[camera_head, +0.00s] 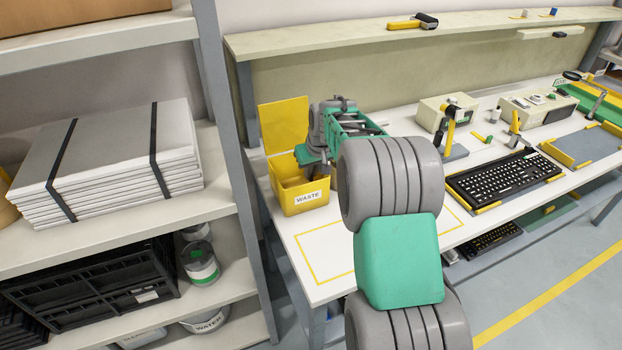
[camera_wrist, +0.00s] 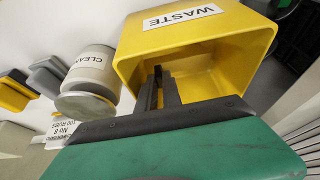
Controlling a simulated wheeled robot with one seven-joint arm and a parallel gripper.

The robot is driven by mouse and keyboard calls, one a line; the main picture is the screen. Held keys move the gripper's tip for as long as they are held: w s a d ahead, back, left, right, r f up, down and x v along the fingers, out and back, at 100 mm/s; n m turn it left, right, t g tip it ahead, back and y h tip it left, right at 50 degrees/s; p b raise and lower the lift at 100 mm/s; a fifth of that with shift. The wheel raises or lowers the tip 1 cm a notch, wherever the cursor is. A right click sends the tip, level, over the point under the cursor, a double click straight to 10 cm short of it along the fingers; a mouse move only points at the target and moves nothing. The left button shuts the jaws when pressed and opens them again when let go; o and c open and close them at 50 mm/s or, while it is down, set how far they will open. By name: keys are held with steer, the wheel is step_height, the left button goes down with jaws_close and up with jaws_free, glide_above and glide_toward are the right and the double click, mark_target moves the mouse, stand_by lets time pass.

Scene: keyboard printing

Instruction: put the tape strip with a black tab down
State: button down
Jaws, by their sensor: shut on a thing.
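My gripper (camera_wrist: 160,88) shows in the wrist view as dark fingers close together, reaching into the mouth of the yellow waste bin (camera_wrist: 222,25). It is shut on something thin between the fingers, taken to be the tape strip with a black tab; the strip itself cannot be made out. In the head view the waste bin (camera_head: 305,199) stands at the table's left end with its yellow lid (camera_head: 283,125) raised. My gripper (camera_head: 318,170) is at the bin's opening there, partly hidden by my arm.
A pale canister (camera_wrist: 92,75) stands close beside the bin in the wrist view. A black keyboard (camera_head: 505,178) lies on the table (camera_head: 325,245) to the right. A metal shelf with white stacked panels (camera_head: 110,160) stands to the left. The yellow-outlined table area looks bare where visible.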

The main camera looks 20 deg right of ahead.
mark_target(312, 179)
steer(key=shift+f, duration=1.9)
steer(key=c, duration=1.8)
jaws_free()
